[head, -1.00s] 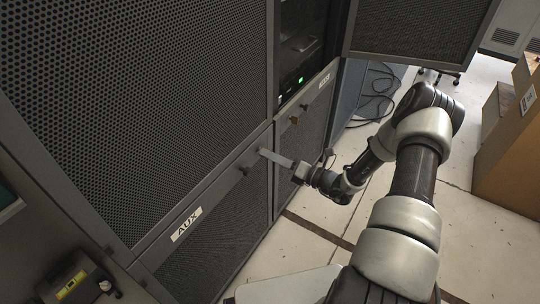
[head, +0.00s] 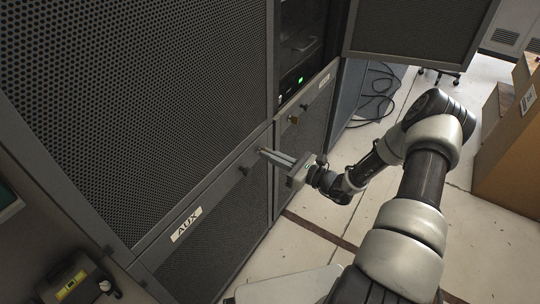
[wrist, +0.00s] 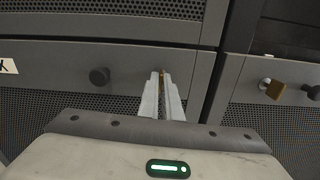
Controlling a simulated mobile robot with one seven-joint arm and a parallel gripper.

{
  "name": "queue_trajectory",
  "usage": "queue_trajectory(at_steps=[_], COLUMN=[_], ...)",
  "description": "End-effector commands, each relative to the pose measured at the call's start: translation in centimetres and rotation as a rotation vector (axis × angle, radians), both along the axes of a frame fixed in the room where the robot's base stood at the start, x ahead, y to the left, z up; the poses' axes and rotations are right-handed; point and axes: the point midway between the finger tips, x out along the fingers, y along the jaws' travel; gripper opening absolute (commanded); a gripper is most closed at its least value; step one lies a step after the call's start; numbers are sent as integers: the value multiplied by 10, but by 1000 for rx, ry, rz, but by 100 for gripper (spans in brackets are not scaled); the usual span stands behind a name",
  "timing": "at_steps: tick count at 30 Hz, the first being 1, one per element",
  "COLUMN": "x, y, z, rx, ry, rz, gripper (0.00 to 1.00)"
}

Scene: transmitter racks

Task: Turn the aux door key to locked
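The grey AUX door (head: 222,240) is the low perforated panel on the cabinet, with a white AUX label (head: 186,224); it looks closed. My gripper (head: 266,152) reaches from the right to the upper right corner of this door. In the wrist view my gripper's two fingers (wrist: 161,82) are close together, one on each side of a thin brass sliver, the aux door key (wrist: 161,74). The key stands upright, edge-on, between the fingertips. The fingers look shut on it, though they hide most of it and its lock.
A dark round knob (wrist: 99,76) is left of the fingers on the AUX door. The neighbouring right door has its own brass key (wrist: 272,88). An upper door (head: 420,25) hangs open at top right. Cardboard boxes (head: 510,140) stand at right; cables (head: 378,95) lie on the floor.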

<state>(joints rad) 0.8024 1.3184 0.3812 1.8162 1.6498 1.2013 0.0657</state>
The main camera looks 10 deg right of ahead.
Motion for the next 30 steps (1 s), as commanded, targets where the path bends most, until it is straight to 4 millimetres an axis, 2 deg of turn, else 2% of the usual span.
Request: queue_trajectory(at_steps=[22,23,25,30], x=[0,0,0,0], y=[0,0,0,0], z=[0,0,0,0], rx=[-62,-62,-62,-61], ry=[-62,-62,-62,-61], rz=[0,0,0,0], gripper=[0,10,22,23])
